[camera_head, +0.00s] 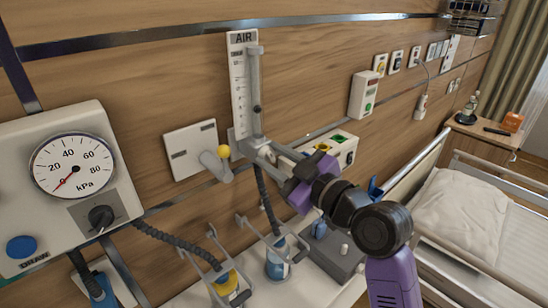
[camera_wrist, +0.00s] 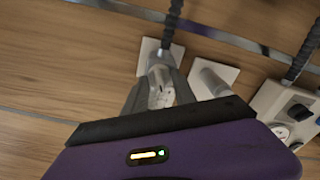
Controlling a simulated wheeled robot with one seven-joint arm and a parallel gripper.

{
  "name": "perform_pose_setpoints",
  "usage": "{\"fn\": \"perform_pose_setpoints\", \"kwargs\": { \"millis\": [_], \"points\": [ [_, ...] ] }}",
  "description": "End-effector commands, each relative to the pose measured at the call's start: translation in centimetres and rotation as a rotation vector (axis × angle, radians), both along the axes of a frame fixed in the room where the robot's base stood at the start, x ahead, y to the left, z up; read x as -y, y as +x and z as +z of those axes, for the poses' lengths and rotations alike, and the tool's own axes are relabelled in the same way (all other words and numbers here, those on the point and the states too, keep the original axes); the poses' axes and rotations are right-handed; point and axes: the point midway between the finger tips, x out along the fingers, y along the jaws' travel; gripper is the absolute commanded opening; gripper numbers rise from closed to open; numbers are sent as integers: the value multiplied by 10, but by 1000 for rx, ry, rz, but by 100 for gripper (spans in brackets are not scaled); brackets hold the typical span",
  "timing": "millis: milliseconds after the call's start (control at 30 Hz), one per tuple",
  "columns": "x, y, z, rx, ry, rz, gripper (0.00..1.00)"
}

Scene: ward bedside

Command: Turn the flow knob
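The AIR flowmeter (camera_head: 240,85), a tall scaled tube on the wall, stands at the upper middle of the head view. My gripper (camera_head: 268,154) is at its lower end, reaching in from the right. In the wrist view, the grey fingers of my gripper (camera_wrist: 158,88) lie on both sides of a pale grey part at the flowmeter's foot. The fingers and the flow knob blend together there, so I cannot tell whether they press on it. A black knob (camera_head: 101,216) is on the suction gauge unit (camera_head: 70,180) at the left, apart from my gripper.
Dark hoses and bottles (camera_head: 276,262) hang below. A box with coloured sockets (camera_head: 335,145) is behind my wrist. A bed with a pillow (camera_head: 460,210) is at the right.

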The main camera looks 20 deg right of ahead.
Motion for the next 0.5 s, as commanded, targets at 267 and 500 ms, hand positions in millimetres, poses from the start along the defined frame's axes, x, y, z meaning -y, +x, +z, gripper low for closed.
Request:
{"fn": "perform_pose_setpoints", "kwargs": {
  "millis": [267, 500],
  "points": [
    [0, 0, -1, -17, 51, 1, 0],
    [1, 0, 0, -75, 229, 1, 0]
  ]
}}
